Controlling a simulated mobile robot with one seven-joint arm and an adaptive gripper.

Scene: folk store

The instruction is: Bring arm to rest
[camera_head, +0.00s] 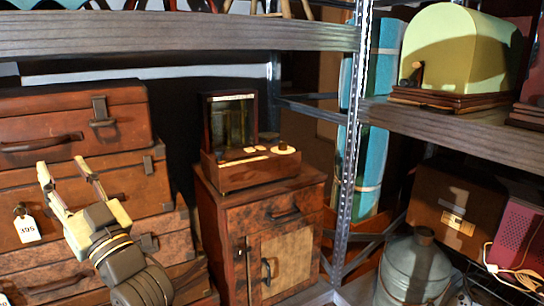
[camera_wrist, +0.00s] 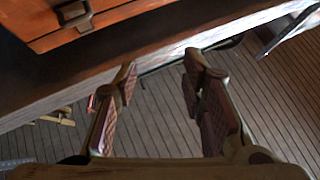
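My gripper (camera_head: 66,178) is at the left of the head view, in front of a stack of brown suitcases (camera_head: 65,120). Its two pale fingers point up and are spread apart with nothing between them. In the wrist view my gripper (camera_wrist: 158,70) also shows open and empty, its reddish finger pads facing each other. Beyond the fingertips are a shelf edge (camera_wrist: 150,62) and a plank floor (camera_wrist: 270,95). I cannot tell whether the fingers touch a suitcase.
A small wooden cabinet (camera_head: 285,215) bearing an open-lidded box (camera_head: 255,172) stands right of my gripper. A metal shelf post (camera_head: 350,150) rises beyond it. A grey metal jug (camera_head: 415,270) and pink box (camera_head: 517,235) are at lower right. A shelf board (camera_head: 180,35) runs overhead.

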